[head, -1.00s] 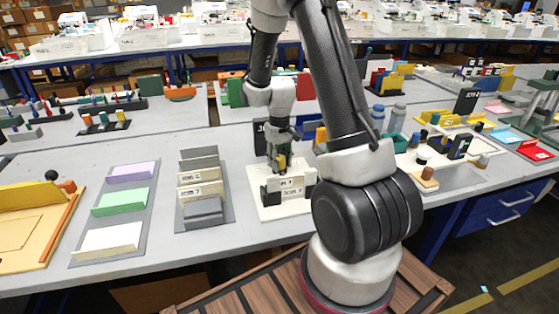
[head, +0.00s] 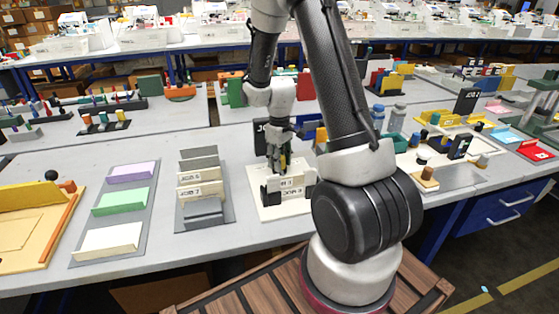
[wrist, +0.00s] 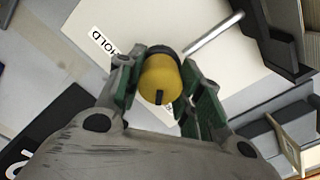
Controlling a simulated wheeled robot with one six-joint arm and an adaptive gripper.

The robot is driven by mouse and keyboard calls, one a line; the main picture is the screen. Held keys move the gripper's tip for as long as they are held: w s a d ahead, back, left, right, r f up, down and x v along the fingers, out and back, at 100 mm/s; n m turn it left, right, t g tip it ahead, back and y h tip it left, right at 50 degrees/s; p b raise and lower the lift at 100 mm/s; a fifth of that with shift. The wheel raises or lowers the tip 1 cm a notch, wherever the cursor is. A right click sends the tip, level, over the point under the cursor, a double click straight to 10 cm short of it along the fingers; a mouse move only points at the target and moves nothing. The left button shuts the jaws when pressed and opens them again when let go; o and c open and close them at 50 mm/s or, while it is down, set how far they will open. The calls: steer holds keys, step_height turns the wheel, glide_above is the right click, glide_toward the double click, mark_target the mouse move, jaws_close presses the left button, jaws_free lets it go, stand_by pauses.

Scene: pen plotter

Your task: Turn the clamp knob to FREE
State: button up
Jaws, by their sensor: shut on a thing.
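The yellow clamp knob (wrist: 160,82), with a black mark on its face, sits between the green finger pads of my gripper (wrist: 165,70) in the wrist view. My gripper is shut on the knob. A metal rod (wrist: 214,34) runs up and right from beside it. In the head view my gripper (head: 280,162) points down over the white plate (head: 265,209), and the knob is mostly hidden by the fingers.
A grey card rack (head: 203,211) is to the left, and bare bench lies between.

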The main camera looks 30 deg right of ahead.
steer(key=o, duration=1)
steer(key=shift+o, duration=0.2)
step_height(320, 180, up, 12)
